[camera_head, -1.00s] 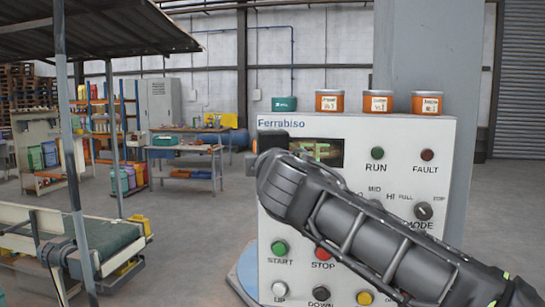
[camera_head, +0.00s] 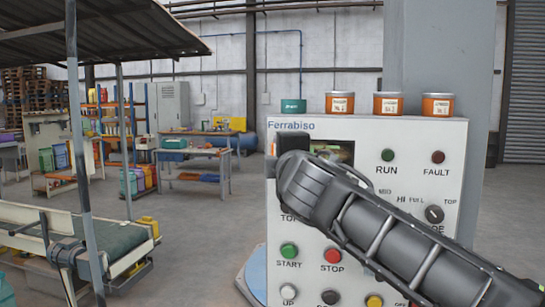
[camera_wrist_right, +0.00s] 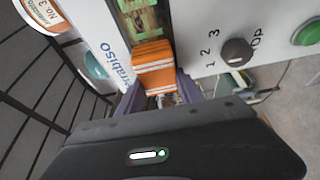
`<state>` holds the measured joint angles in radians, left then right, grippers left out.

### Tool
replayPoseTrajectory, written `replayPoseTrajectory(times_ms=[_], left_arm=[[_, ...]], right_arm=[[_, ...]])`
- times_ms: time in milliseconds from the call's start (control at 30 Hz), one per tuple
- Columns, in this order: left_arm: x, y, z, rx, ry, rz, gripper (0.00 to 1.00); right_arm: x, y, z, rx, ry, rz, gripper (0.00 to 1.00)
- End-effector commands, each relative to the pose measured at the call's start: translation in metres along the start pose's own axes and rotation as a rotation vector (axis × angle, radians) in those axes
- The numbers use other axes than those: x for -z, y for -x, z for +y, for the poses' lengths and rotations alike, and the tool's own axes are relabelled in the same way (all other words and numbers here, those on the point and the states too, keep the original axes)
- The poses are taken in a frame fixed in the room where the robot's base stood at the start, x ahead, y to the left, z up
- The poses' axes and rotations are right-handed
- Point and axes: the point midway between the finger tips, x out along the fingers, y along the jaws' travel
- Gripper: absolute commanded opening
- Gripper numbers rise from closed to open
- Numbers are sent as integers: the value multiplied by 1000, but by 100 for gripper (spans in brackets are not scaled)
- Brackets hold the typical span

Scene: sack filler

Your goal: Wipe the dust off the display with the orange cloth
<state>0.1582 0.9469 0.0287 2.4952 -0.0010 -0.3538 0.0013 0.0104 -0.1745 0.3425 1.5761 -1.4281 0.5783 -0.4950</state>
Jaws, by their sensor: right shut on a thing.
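The display (camera_head: 345,152) is a dark screen with green-yellow patches, high on the white Ferrabiso panel. My right wrist and gripper hide much of it in the head view. The display also shows in the right wrist view (camera_wrist_right: 144,18), with brownish and green areas; I cannot tell dust from screen content. The orange cloth (camera_wrist_right: 153,66), with pale stripes, is between the purple fingers of my right gripper (camera_wrist_right: 158,92), which is shut on it. The cloth lies over one end of the display; I cannot tell whether it touches. My left gripper is not in view.
A mode knob (camera_head: 434,214) and several buttons, including START (camera_head: 289,251), sit around my arm. A conveyor (camera_head: 100,245) stands at the left, with open floor between.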

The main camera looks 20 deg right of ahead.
Motion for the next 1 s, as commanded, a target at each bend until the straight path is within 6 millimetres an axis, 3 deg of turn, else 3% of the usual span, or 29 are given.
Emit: replayPoseTrajectory(times_ms=[200, 633, 1000], left_arm=[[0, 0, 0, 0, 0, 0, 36], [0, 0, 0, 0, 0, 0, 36], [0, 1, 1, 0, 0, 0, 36]], right_arm=[[-14, 4, 0, 1, 1, -4, 11], [-19, 6, 0, 1, 2, -5, 11], [-44, 18, 0, 1, 1, -4, 11]])
